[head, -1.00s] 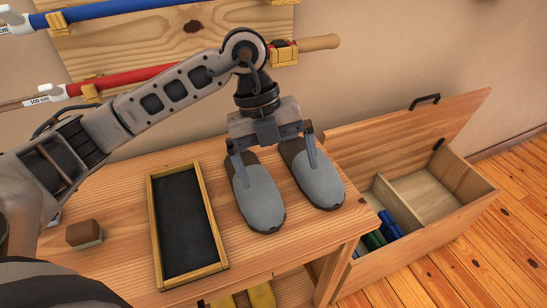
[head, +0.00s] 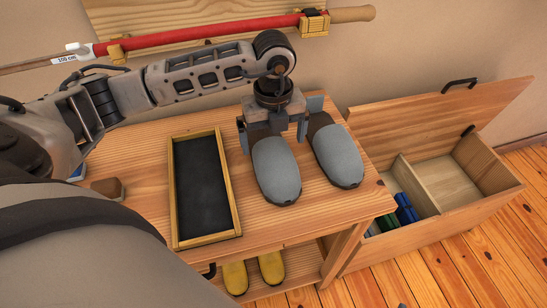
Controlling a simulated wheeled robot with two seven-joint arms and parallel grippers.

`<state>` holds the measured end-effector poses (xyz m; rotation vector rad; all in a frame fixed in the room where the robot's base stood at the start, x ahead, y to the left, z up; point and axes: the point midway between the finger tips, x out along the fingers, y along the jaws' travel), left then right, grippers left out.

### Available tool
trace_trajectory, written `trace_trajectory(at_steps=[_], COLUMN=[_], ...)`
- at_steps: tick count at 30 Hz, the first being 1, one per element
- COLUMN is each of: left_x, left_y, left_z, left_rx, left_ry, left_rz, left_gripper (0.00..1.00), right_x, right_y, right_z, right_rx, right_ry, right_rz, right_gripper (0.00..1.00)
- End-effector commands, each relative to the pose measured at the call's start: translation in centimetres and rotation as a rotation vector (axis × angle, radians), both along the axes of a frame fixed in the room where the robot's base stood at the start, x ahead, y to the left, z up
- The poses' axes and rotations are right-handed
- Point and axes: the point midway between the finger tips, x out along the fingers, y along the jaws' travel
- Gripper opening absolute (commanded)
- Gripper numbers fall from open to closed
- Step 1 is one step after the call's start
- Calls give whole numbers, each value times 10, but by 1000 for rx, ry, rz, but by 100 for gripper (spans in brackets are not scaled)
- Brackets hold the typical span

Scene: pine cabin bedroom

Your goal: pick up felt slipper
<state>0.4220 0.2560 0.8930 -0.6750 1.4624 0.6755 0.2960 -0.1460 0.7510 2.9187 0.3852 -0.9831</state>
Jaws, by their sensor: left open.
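Two grey felt slippers with dark brown heel ends lie side by side on the wooden bench top, toes toward me. The left slipper (head: 277,172) is under my left gripper (head: 272,138); the right slipper (head: 338,157) lies just beside it. My left gripper is open and points down at the heel end of the left slipper, one finger on either side of it. The gripper hides most of that heel. I cannot tell whether the fingers touch the felt. My right gripper is not in view.
A black tray with a wooden rim (head: 236,204) lies left of the slippers. A brush (head: 107,188) is farther left. Yellow footwear (head: 235,277) stands on the lower shelf. An open wooden chest (head: 487,201) is at the right. A red-shafted tool (head: 215,34) hangs on the wall.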

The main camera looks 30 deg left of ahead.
Motion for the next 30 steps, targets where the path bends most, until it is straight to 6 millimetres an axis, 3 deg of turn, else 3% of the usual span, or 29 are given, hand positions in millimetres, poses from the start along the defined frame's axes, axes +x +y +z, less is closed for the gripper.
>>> trace_trajectory(at_steps=[9,17,22,30], left_x=[-4,-3,-3,-3], left_y=[-1,-1,-1,-1], left_z=[-42,-46,-46,-45], left_rx=[1,-1,-1,-1], left_ry=[2,1,1,-1], left_rz=[0,-1,-1,-1], left_gripper=[100,100,58,57], right_x=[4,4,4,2], right_y=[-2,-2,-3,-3], right_z=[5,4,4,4], right_rx=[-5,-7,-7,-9], right_ry=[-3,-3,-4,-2], right_rz=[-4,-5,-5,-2], right_gripper=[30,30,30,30])
